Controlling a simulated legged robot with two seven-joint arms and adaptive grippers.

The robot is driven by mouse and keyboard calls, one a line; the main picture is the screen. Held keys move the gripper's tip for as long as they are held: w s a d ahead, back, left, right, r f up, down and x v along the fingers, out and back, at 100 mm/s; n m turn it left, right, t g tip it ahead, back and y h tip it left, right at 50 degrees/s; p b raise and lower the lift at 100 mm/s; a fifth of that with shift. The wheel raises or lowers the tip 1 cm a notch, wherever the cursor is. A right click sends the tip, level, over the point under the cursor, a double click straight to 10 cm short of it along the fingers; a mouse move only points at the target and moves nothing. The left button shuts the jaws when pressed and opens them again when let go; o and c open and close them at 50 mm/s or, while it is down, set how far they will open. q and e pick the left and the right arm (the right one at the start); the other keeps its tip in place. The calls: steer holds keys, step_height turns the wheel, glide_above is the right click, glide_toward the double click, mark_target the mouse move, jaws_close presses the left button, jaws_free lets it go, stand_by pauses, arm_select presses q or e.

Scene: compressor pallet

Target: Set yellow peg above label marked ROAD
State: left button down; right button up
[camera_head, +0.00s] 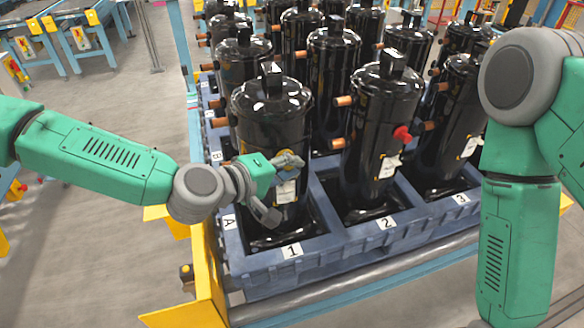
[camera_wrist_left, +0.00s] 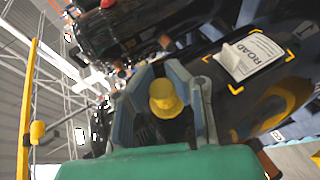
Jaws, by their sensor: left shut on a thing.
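My left gripper (camera_head: 285,185) is in front of the nearest black compressor (camera_head: 262,105), beside its white label (camera_head: 287,192). In the left wrist view the gripper (camera_wrist_left: 175,85) is shut on a yellow peg (camera_wrist_left: 166,97), which sits between the fingers. The label (camera_wrist_left: 252,54), a partly peeled white sheet marked ROAD, lies on the dark compressor surface within yellow corner marks, to the right of the fingers. The peg is apart from the label in that view. The gripper hides part of the compressor's front. My right arm shows at the right, its gripper out of frame.
Several more black compressors stand close together in the blue pallet (camera_head: 340,243), with numbered slots. A red cap (camera_head: 402,134) is on the neighbouring compressor. Copper stubs (camera_head: 344,101) stick out sideways.

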arm_select(q)
steer(key=c, duration=1.5)
jaws_free()
